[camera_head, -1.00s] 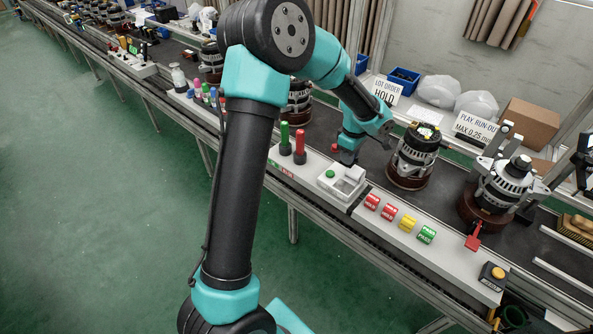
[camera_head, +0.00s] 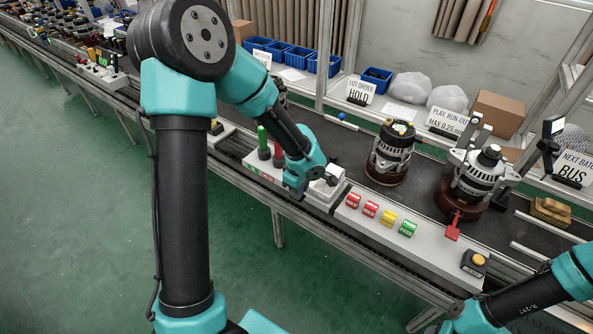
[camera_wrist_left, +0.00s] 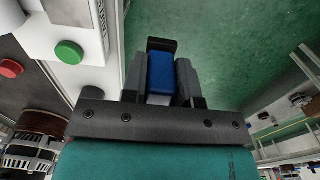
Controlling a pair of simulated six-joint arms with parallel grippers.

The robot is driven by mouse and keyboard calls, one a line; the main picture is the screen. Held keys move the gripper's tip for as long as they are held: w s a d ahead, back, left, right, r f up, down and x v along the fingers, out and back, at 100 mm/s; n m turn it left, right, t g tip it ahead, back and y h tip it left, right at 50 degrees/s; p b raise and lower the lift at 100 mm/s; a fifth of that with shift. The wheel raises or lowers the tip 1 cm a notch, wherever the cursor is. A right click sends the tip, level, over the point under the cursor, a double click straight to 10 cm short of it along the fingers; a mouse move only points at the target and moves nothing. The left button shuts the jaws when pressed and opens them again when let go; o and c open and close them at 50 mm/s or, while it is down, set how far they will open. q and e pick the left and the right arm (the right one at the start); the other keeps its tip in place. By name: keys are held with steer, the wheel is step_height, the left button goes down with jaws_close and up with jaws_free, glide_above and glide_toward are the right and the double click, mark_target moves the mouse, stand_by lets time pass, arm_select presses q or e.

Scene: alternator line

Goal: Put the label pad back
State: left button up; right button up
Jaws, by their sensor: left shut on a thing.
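My left gripper (camera_head: 296,192) is at the front edge of the bench, just left of a white box (camera_head: 325,195). In the left wrist view my left gripper (camera_wrist_left: 160,75) is shut on a small blue block with a white part, which I take to be the label pad (camera_wrist_left: 161,74). The pad is held above the green floor side, apart from the white box (camera_wrist_left: 85,20) with its green button (camera_wrist_left: 69,52). In the head view the pad is hidden by the gripper. My right arm enters at the lower right; its gripper is not shown.
Red, yellow and green blocks (camera_head: 388,218) sit on the grey front ledge. Alternators (camera_head: 390,153) stand on the dark belt behind. A yellow button box (camera_head: 474,262) is at the ledge's right end.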

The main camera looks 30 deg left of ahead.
arm_select(q)
steer(key=w+a, duration=0.2)
steer(key=w, duration=0.2)
steer(key=w+a+f, duration=0.1)
steer(key=w+a, duration=0.2)
steer(key=w, duration=0.2)
steer(key=w+a, duration=0.3)
steer(key=w, duration=0.1)
steer(key=shift+w+a+f, duration=0.1)
steer(key=shift+w+f, duration=0.05)
steer(key=shift+f, duration=0.05)
steer(key=shift+f, duration=0.1)
steer(key=shift+f, duration=1.65)
steer(key=shift+f, duration=0.1)
steer(key=o, duration=0.3)
steer(key=shift+f, duration=0.1)
steer(key=o, duration=0.5)
steer(key=shift+r, duration=0.2)
step_height(320, 180, up, 12)
